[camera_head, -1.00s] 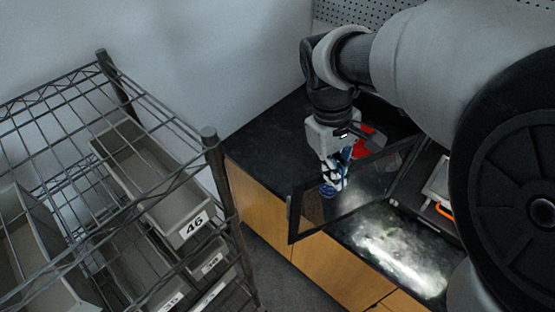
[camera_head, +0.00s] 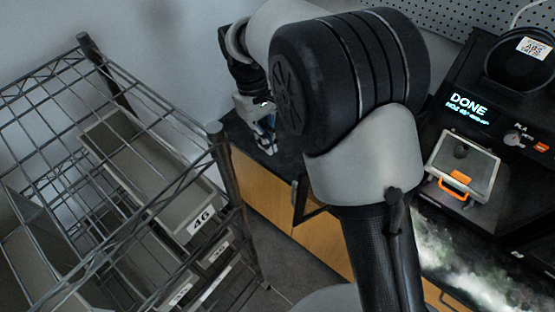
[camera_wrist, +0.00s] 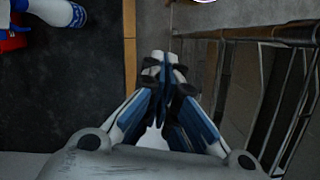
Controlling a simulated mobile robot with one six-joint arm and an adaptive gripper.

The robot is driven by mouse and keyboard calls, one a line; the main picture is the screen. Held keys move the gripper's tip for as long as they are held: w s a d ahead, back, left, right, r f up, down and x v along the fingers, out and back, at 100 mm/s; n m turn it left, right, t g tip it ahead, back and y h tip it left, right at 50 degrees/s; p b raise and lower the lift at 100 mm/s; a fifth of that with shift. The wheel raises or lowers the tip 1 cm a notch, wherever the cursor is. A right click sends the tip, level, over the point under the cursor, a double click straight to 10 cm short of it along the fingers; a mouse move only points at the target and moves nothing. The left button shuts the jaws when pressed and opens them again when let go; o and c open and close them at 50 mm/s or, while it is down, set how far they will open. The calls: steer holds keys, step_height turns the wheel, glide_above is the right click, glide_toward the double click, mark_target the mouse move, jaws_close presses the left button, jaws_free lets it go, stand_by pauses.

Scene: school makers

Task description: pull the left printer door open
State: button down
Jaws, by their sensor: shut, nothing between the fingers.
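The printer (camera_head: 462,130) stands at the right of the head view with a lit "DONE" display. A dark corner of its door frame (camera_head: 299,203) shows left of my arm, standing out over the counter's front edge; my arm hides the rest of the door. My gripper (camera_head: 270,146) is left of my arm's large joint, behind the door's corner and apart from it. In the wrist view my gripper (camera_wrist: 165,58) is shut and empty, with its fingers over the floor just beyond the counter edge.
A wire rack (camera_head: 217,150) with grey bins, one marked 46, stands close at the left. The black counter (camera_wrist: 72,95) bears a blue-and-white bottle (camera_wrist: 52,10) and a red item (camera_wrist: 12,38). A tray with an orange clip (camera_head: 462,168) sits at the printer.

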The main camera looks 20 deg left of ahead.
steer(key=s+d+f+b, duration=0.3)
steer(key=d+f, duration=0.2)
steer(key=f, duration=0.4)
steer(key=shift+s+d+f+b, duration=0.15)
steer(key=shift+s+d+b, duration=0.1)
steer(key=shift+s+b, duration=0.05)
steer(key=shift+d, duration=0.1)
